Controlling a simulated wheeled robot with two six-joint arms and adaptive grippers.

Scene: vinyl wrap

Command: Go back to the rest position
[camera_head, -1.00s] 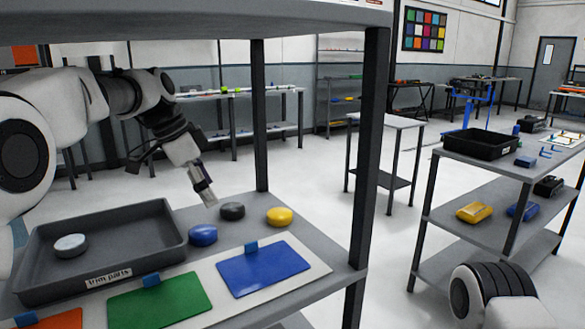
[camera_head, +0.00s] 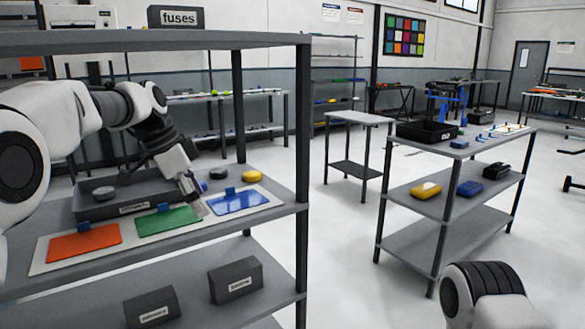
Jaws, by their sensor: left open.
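Of my right arm, only a rounded white and black link shows at the bottom right. My right gripper is out of view.
An orange sheet (camera_head: 85,242) and a blue sheet (camera_head: 238,203) lie on the near shelf. A yellow piece (camera_head: 252,176) sits behind them. A rack post (camera_head: 303,125) stands right of my gripper. The floor between the racks is clear.

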